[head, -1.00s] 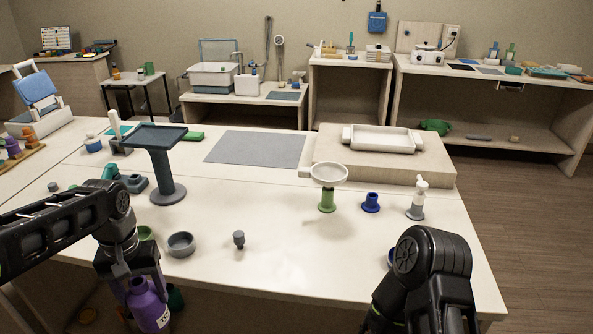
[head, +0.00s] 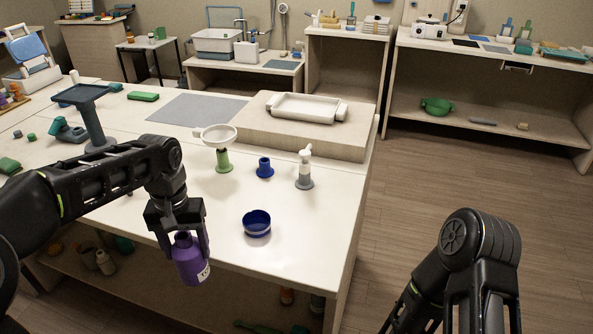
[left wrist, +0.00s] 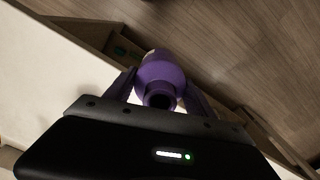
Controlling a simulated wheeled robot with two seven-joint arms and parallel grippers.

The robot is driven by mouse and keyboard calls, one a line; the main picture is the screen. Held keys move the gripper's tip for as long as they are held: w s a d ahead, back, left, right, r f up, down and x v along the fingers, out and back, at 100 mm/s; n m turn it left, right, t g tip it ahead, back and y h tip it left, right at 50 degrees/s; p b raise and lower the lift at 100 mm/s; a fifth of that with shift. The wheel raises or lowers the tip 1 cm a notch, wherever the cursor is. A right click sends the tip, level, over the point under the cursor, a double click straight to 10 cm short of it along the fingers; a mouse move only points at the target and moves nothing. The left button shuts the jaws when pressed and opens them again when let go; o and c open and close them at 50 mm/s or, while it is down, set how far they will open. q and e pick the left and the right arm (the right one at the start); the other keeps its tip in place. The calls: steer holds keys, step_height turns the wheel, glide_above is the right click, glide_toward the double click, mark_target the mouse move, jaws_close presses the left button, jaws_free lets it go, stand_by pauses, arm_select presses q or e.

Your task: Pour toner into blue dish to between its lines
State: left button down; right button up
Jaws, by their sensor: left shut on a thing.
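A purple bottle (head: 191,262) with a partly visible white label is held upright in my left gripper (head: 186,237), just off the front edge of the table. The left wrist view shows the open mouth of the purple bottle (left wrist: 161,90) between the fingers. The blue dish (head: 257,223) stands on the table near the front edge, to the right of the bottle and apart from it. Its inside looks dark; lines on it are too small to make out. My right arm is at the lower right; its fingertips are not in view.
Behind the dish stand a small blue stand (head: 264,168), a grey and white pump bottle (head: 304,170) and a white bowl on a green stand (head: 222,160). A white tray (head: 308,107) rests on a raised block. Tabletop around the dish is clear.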

arm_select(q)
steer(key=shift+d, duration=0.25)
arm_select(e)
steer(key=shift+d, duration=0.25)
arm_select(q)
steer(key=shift+a, duration=0.1)
arm_select(e)
steer(key=shift+o, duration=0.4)
